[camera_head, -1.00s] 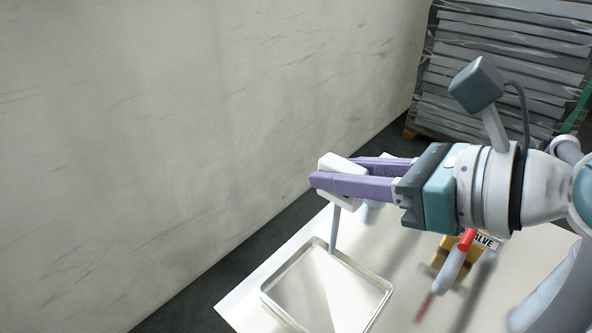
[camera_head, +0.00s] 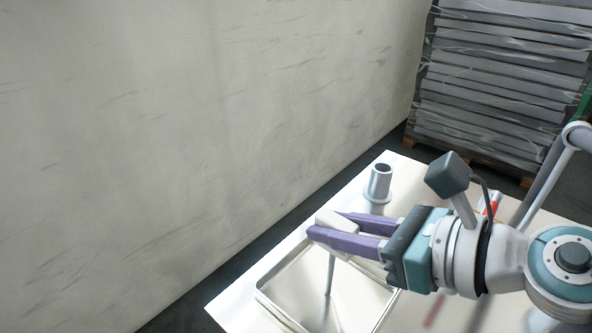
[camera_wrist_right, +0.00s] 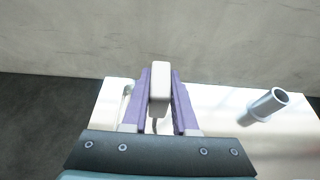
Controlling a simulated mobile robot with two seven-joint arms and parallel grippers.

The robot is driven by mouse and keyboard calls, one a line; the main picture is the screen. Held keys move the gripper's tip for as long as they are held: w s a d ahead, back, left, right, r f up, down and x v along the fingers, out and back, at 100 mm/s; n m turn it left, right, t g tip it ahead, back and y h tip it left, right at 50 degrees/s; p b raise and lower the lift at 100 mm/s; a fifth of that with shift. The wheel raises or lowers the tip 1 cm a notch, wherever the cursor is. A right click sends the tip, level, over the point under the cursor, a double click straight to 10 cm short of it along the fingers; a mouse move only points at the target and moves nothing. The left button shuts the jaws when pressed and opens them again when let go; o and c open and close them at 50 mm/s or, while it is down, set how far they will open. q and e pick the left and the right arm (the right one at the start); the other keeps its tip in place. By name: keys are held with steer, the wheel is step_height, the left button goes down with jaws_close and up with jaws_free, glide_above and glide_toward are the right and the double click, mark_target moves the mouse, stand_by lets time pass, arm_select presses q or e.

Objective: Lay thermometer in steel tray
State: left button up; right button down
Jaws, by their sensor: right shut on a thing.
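My right gripper (camera_head: 325,230) comes in from the right, its purple fingers shut on the white head of the thermometer (camera_head: 338,220). The thermometer's thin grey stem points down over the steel tray (camera_head: 277,307); whether its tip touches the tray floor I cannot tell. In the right wrist view the white head (camera_wrist_right: 159,88) sits between the two fingers (camera_wrist_right: 160,90), and the stem is mostly hidden. The shallow tray lies on the white table, its far right part covered by my gripper; a bit of its rim shows left of the fingers in the wrist view (camera_wrist_right: 126,103). My left gripper is not in view.
A grey cylindrical holder with a round base (camera_head: 380,183) stands on the table behind my gripper; it also shows in the wrist view (camera_wrist_right: 267,105). A red and white object (camera_head: 490,203) is partly hidden behind my arm. A pale wall (camera_head: 180,140) borders the table's left side.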

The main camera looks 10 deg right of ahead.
steer(key=shift+f, duration=0.2)
steer(key=c, duration=0.7)
jaws_free()
steer(key=shift+s+d+r, duration=0.15)
steer(key=shift+s+r, duration=0.05)
steer(key=shift+r, duration=0.15)
steer(key=v, duration=1.1)
steer(key=shift+s+d+r, duration=0.1)
steer(key=shift+s+r, duration=0.05)
steer(key=shift+r, duration=0.05)
